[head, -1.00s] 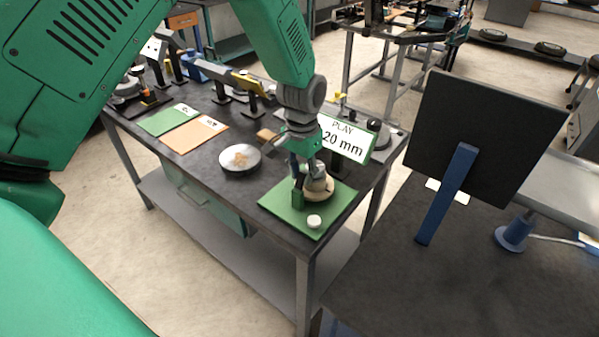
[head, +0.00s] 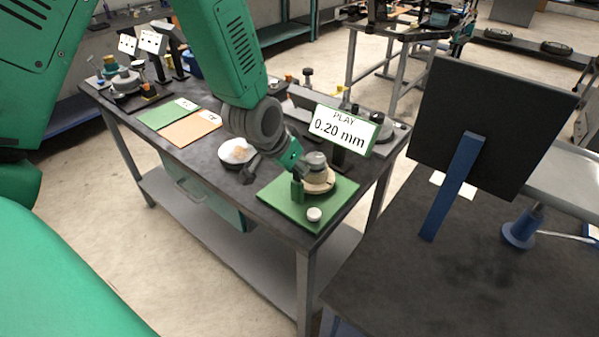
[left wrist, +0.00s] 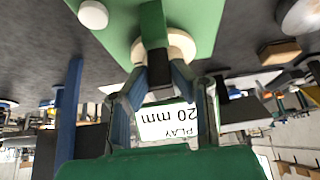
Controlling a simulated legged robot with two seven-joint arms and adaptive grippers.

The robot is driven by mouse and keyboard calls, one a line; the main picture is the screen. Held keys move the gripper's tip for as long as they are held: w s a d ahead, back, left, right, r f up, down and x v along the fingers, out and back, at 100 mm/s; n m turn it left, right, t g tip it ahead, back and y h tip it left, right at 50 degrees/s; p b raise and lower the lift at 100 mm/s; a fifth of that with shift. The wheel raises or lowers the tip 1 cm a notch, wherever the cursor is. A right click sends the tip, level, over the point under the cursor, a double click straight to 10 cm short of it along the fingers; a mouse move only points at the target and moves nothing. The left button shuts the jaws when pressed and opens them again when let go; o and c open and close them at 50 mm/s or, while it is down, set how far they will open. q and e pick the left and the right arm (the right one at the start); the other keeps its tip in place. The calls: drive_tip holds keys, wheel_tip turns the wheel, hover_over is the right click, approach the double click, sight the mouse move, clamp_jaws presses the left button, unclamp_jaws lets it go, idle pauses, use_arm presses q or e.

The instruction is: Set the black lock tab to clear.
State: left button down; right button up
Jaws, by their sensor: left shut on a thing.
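A round beige fixture (head: 320,183) with a grey top sits on a green plate (head: 279,206) at the bench's front right corner. A dark green post (head: 297,190) stands at its near side. My left gripper (head: 303,172) reaches it from the upper left, tilted. In the left wrist view, my left gripper (left wrist: 158,72) is closed around a small black piece (left wrist: 158,66), which looks like the black lock tab, beside the pale ring (left wrist: 181,46). The fingers hide most of it, and its setting cannot be read. My right gripper is not in view.
A sign (head: 340,125) reading "PLAY 0.20 mm" stands just behind the fixture. A white knob (head: 314,214) is on the plate's near corner. A dark panel (head: 490,125) stands on the right table.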

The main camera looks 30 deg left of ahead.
use_arm(q)
drive_tip(key=t+b, duration=0.1)
drive_tip(key=b, duration=0.1)
drive_tip(key=s+f+t+b, duration=0.1)
drive_tip(key=t+b, duration=0.1)
drive_tip(key=shift+s, duration=0.3)
drive_tip(key=shift+s+r+t+b, duration=0.1)
drive_tip(key=shift+t+b, duration=0.4)
drive_tip(key=shift+b, duration=0.2)
drive_tip(key=c, duration=1.4)
unclamp_jaws()
drive_tip(key=shift+a, duration=0.1)
